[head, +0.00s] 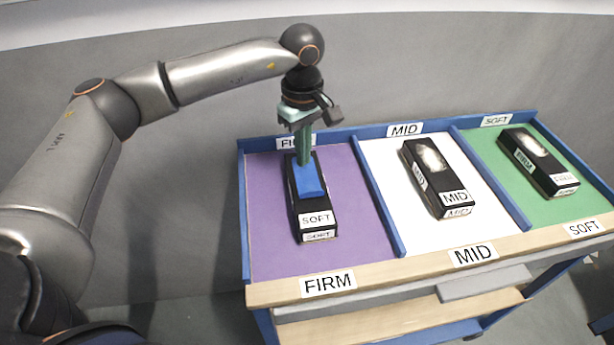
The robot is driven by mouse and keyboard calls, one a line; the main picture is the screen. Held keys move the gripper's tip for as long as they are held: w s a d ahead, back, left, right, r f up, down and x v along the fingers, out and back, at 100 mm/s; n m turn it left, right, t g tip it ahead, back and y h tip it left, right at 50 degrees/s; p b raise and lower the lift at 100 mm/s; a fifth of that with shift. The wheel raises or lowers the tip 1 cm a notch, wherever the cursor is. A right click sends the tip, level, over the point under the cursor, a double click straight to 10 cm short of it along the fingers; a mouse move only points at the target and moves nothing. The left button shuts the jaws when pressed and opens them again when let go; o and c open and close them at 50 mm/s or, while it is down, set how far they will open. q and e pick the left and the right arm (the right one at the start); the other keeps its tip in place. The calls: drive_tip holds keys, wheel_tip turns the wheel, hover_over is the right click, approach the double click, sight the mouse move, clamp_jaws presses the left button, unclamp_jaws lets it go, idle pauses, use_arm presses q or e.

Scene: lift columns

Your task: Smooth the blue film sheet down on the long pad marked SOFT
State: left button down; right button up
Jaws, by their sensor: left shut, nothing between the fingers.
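The long black pad marked SOFT (314,220) lies in the purple left bay, whose front label reads FIRM. The blue film sheet (308,181) lies over the middle and far part of this pad. My left gripper (304,160) points down over the far end of the film, shut and empty. Its fingertips are at or just above the film; I cannot tell whether they touch. The fingers hide part of the film's far end. My right gripper is not in view.
A pad marked MID (442,183) lies in the white middle bay, and a pad marked FIRM (538,165) lies in the green right bay. Blue dividers (378,195) separate the bays. A wooden front edge (400,268) carries labels. A grey wall stands behind.

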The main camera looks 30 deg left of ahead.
use_arm(q)
wheel_tip(320, 180, up, 8)
drive_tip(key=p, duration=0.6)
drive_tip(key=shift+r, duration=0.2)
idle(1.0)
